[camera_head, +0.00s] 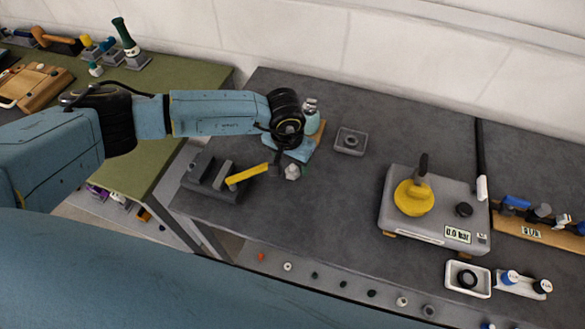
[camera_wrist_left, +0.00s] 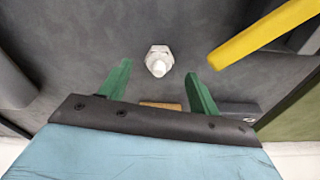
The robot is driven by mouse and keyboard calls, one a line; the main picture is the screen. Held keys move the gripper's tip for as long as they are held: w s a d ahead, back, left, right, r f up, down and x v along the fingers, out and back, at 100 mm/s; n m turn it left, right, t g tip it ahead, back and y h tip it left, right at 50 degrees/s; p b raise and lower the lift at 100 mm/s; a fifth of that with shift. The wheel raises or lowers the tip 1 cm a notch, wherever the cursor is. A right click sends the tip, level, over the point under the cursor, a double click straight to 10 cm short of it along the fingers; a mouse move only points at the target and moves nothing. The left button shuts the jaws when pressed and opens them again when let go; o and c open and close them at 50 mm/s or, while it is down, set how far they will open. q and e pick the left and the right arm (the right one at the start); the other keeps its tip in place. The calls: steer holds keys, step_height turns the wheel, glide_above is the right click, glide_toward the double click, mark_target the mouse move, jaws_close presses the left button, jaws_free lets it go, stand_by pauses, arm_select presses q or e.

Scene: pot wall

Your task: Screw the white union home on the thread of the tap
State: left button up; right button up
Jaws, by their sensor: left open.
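The white union (camera_head: 292,173) shows in the head view just below my left gripper (camera_head: 289,162). In the left wrist view the union (camera_wrist_left: 158,60) is a pale hexagonal piece with a rounded end. It lies ahead of and between the two green fingertips (camera_wrist_left: 155,80), with a gap on either side. My left gripper is open and holds nothing. A yellow lever (camera_head: 247,177) reaches out from a dark grey vise-like block (camera_head: 213,180), left of the union. The lever also shows in the left wrist view (camera_wrist_left: 265,30). I cannot make out the tap's thread. My right gripper is not in view.
A small square grey block (camera_head: 351,141) lies to the right. A grey unit (camera_head: 432,226) with a yellow disc stands farther right. The grey bench between them is clear.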

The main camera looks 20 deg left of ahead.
mark_target(292, 166)
arm_select(q)
steer(key=shift+w+d+f, duration=0.1)
steer(key=shift+w+f, duration=0.05)
steer(key=shift+f, duration=0.6)
steer(key=shift+w+f, duration=0.1)
steer(key=shift+f, duration=0.65)
steer(key=c, duration=1.1)
